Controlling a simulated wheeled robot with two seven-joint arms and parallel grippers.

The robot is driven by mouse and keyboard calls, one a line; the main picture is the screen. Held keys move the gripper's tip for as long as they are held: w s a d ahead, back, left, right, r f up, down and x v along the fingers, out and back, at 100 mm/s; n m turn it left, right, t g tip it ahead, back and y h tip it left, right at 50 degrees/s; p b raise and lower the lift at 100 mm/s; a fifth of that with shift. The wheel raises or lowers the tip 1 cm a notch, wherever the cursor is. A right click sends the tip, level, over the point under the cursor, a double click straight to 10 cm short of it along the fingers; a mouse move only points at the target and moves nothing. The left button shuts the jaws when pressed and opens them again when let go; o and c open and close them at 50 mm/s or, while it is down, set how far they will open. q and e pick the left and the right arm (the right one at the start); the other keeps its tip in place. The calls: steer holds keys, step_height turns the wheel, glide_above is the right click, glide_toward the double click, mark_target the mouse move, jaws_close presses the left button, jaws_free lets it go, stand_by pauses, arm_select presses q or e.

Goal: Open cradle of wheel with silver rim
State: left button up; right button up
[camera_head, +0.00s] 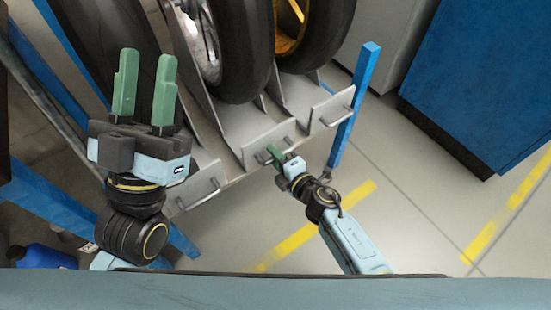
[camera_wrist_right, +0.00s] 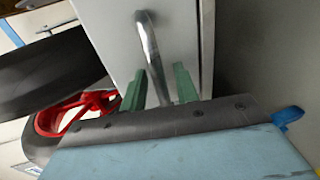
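The wheel with the silver rim (camera_head: 207,45) stands upright at the top of the head view, its black tyre in a grey metal cradle (camera_head: 255,125). That cradle's front plate has a bar handle. My right gripper (camera_head: 274,154) is at this plate. In the right wrist view, a bent metal handle (camera_wrist_right: 149,45) runs down between the two green fingers of the right gripper (camera_wrist_right: 158,82), with gaps visible on both sides. Whether a finger touches it I cannot tell. My left gripper (camera_head: 144,85) is open and empty, fingers pointing up, left of the cradles.
A wheel with a gold rim (camera_head: 290,25) stands in the neighbouring cradle (camera_head: 312,105) on the right. A blue post (camera_head: 354,100) and a blue cabinet (camera_head: 480,75) are further right. A red rim (camera_wrist_right: 78,112) shows in the wrist view. The floor right of my right arm is clear.

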steer(key=shift+w, duration=0.1)
steer(key=shift+c, duration=0.2)
jaws_close()
